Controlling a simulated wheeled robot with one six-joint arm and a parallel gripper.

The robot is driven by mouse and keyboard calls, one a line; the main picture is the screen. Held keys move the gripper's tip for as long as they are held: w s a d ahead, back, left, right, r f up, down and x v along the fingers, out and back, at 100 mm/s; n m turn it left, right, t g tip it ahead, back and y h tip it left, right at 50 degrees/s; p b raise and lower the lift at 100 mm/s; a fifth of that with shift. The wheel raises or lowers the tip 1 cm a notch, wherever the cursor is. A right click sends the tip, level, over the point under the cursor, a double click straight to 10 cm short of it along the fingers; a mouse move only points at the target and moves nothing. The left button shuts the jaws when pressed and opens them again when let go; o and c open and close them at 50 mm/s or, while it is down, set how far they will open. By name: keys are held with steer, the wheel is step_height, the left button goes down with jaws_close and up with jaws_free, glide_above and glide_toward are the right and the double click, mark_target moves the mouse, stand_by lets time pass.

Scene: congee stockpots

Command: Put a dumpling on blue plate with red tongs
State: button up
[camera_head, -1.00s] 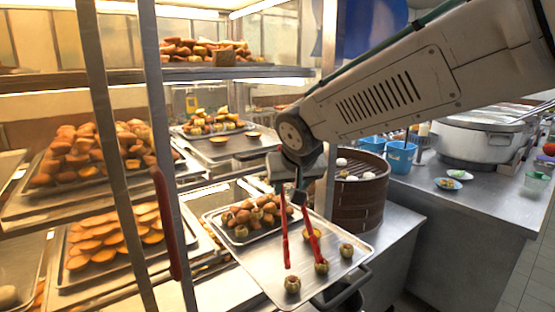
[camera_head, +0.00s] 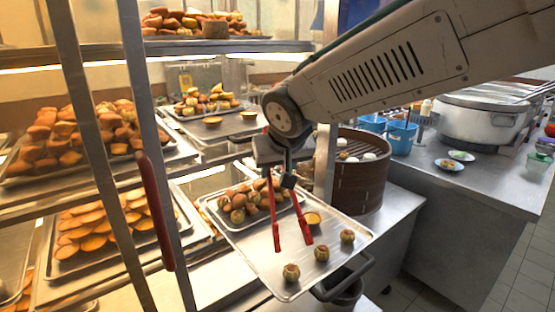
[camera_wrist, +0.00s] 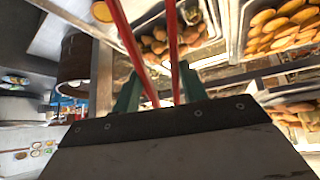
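My gripper (camera_head: 281,170) is shut on the red tongs (camera_head: 275,225), which hang down with both legs apart and nothing between their tips. The tongs (camera_wrist: 174,45) also show between my gripper's fingers in the wrist view. Their tips are over a metal tray (camera_head: 255,262). Three small round dumplings, one nearest (camera_head: 291,271), one in the middle (camera_head: 321,253) and one at right (camera_head: 347,236), sit along the tray's front right side. Two small plates, one nearer (camera_head: 449,165) and one farther (camera_head: 461,155), lie on the right counter.
A smaller tray of piled items (camera_head: 240,205) and a yellow tart (camera_head: 312,218) are by the tongs. A bamboo steamer (camera_head: 358,185) with white buns stands behind. A metal shelf post (camera_head: 150,140) and red handle (camera_head: 153,210) are at left. A large pot (camera_head: 485,125) is right.

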step_height(320, 180, down, 8)
steer(key=shift+r, duration=0.2)
stand_by(0.4)
steer(key=shift+c, duration=0.3)
steer(key=c, duration=0.8)
steer(key=shift+o, duration=0.2)
step_height(320, 180, up, 12)
